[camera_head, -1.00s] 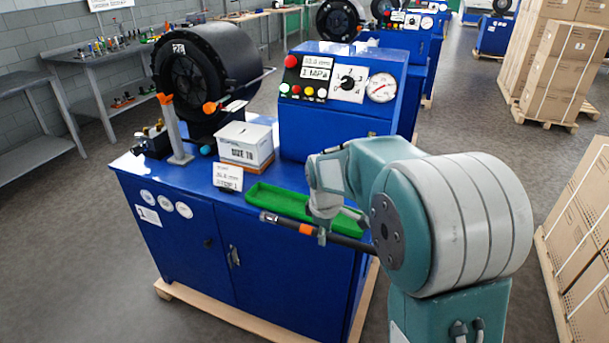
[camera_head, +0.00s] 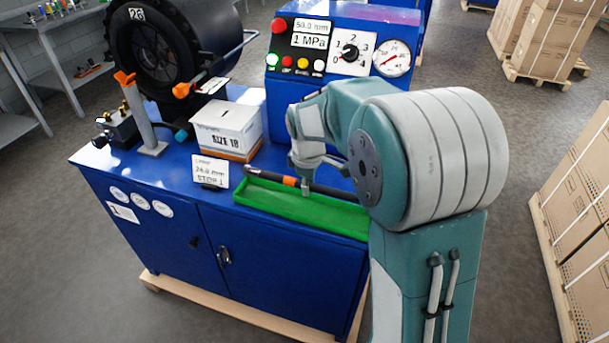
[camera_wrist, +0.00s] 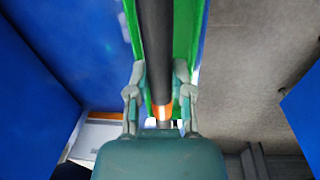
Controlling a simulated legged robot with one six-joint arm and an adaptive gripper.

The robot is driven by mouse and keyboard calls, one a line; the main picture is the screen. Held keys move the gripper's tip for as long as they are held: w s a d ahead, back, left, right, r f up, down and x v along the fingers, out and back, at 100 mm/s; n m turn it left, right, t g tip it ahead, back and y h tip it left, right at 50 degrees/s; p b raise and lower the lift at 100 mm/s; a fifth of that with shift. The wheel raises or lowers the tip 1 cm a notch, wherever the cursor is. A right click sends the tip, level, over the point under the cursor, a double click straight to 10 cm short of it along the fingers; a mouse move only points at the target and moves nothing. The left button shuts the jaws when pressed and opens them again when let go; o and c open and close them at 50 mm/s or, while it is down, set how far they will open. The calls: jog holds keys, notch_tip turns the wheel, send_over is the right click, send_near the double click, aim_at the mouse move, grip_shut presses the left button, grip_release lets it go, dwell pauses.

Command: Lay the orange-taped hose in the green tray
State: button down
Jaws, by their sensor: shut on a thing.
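The hose (camera_head: 333,192) is dark with an orange tape band (camera_head: 290,181) and a metal left end (camera_head: 254,171). It lies lengthwise along the green tray (camera_head: 290,204), over or inside it. I cannot tell whether it touches the tray floor. My gripper (camera_head: 306,190) is shut on the hose near the tape. In the wrist view, my gripper (camera_wrist: 158,95) has one finger on each side of the hose (camera_wrist: 156,45), with the tape (camera_wrist: 161,112) just below and green tray wall (camera_wrist: 190,35) beside it. My arm hides the hose's right end in the head view.
The tray sits on the front edge of the blue bench (camera_head: 150,172). A white SIZE 18 box (camera_head: 226,128) and a small label card (camera_head: 210,172) stand to its left. The blue control panel (camera_head: 340,60) rises behind. Boxes on pallets (camera_head: 580,200) stand to the right.

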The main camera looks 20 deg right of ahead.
jog(key=shift+w+d+f, duration=0.1)
jog(key=shift+w+d, duration=0.05)
jog(key=shift+d, duration=0.1)
send_over(309, 210)
jog(key=shift+a+f, duration=0.15)
jog(key=shift+f, duration=3.1)
jog(key=shift+f, duration=0.4)
jog(key=shift+c, duration=2.2)
grip_release()
jog(key=shift+r, duration=0.1)
jog(key=shift+r, duration=2.9)
